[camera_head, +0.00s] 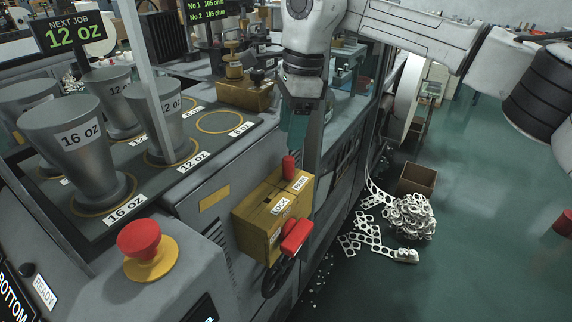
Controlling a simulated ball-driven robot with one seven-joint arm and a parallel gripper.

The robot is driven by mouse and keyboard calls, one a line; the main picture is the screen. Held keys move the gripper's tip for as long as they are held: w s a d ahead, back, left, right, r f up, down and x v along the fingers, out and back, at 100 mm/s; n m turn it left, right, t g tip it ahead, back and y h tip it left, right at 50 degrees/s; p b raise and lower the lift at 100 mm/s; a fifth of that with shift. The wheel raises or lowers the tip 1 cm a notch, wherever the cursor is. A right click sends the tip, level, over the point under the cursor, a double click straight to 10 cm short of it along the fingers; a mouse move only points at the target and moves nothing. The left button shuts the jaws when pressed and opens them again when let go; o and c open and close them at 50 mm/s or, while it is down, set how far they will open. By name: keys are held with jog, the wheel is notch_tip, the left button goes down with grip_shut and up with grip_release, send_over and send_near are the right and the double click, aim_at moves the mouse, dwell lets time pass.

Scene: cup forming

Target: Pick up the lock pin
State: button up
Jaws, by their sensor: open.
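A small red upright pin (289,167), which looks like the lock pin, stands on top of a yellow box (249,222) on the machine's front. Labels "LOCK" and a second word, perhaps "PARK", are on the box top beside it. My gripper (303,137) points down just above and slightly right of the red pin, and it is open. One finger looks dark teal, the other grey. Nothing shows between the fingers. The pin's lower end is hidden in the box.
A red emergency button (139,239) stands front left. Metal cup forms (76,150) stand on the machine deck. White scrap (408,218) and a cardboard box (417,179) lie on the floor at right.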

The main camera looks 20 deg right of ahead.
aim_at(289, 158)
jog(key=f, duration=0.3)
jog(key=shift+w+a+f+p, duration=0.1)
jog(key=shift+a+f+p, duration=0.05)
jog(key=shift+a+p, duration=0.15)
notch_tip(289, 158, down, 4)
jog(key=shift+d+f+p, duration=0.1)
jog(key=shift+d+p, duration=0.05)
jog(key=shift+p, duration=0.7)
jog(key=shift+f, duration=0.55)
jog(key=shift+c, duration=0.5)
grip_shut()
